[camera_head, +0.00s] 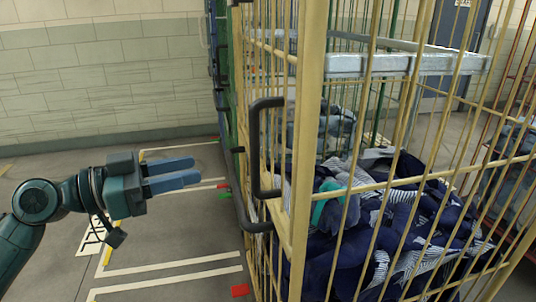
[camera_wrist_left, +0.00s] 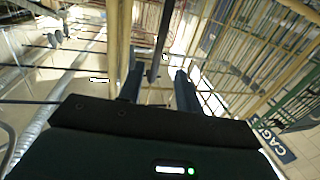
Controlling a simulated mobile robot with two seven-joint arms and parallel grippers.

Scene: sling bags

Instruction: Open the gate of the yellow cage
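The yellow cage (camera_head: 307,130) fills the right half of the head view. Its near side of vertical bars carries a black upright handle (camera_head: 254,150), with a second black bar (camera_head: 238,200) to its left. My left gripper (camera_head: 196,169) is left of the handle, apart from it, with its blue fingers pointing toward the cage. In the left wrist view the two fingers (camera_wrist_left: 158,82) are spread apart, and a dark bar (camera_wrist_left: 163,40) shows ahead between them. The gate looks closed, though its edge is hard to make out. My right gripper is not in view.
Dark blue and striped bags (camera_head: 385,225) lie inside the cage, below a grey metal bar (camera_head: 400,64). A green cage frame (camera_head: 237,80) stands behind. The marked floor (camera_head: 185,230) left of the cage is clear up to the wall (camera_head: 95,70).

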